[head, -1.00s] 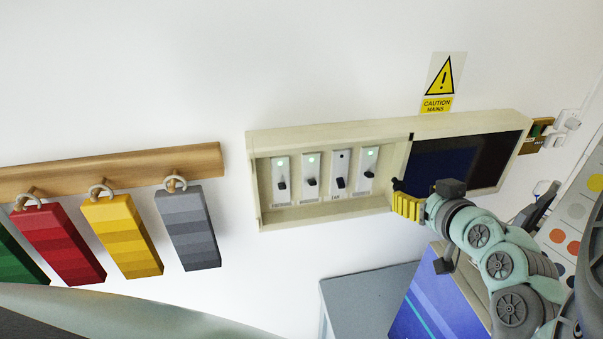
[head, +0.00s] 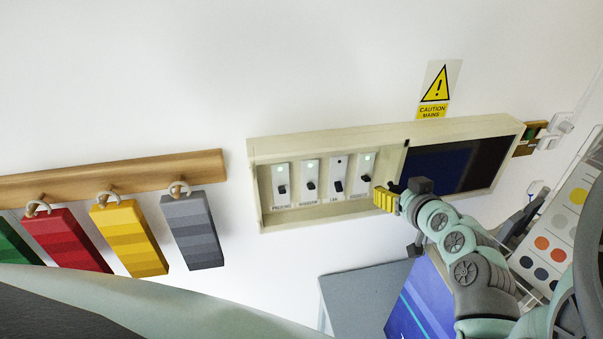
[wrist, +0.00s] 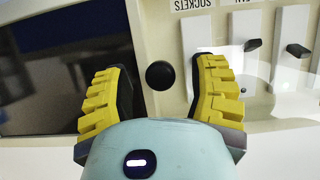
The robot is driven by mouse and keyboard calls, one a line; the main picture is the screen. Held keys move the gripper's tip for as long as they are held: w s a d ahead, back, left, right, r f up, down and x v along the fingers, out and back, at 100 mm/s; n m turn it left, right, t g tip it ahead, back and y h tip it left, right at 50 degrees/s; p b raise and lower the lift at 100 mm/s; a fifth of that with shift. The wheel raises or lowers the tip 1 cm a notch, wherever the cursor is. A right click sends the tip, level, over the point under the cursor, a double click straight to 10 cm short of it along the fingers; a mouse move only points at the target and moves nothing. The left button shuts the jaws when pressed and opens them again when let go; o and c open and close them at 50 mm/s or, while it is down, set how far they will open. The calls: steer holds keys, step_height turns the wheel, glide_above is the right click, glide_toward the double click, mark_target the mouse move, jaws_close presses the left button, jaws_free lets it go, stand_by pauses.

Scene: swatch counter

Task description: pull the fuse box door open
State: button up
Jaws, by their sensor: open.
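The cream fuse box (head: 330,135) is on the white wall. Its left part shows several black switches, seemingly behind a clear door (head: 309,181) that looks shut. A round black knob (wrist: 160,75) sits on the cream strip between the switches and a dark panel. I cannot tell how deep the fingertips reach.
Coloured swatches (head: 192,230) hang from a wooden rail (head: 110,177) at left. A caution sign (head: 437,88) is above the box. A grey surface (head: 365,295) and a blue panel (head: 420,300) are below. The wall between swatches and box is clear.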

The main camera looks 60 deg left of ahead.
steer(key=shift+o, duration=0.2)
steer(key=shift+s, duration=0.1)
jaws_close()
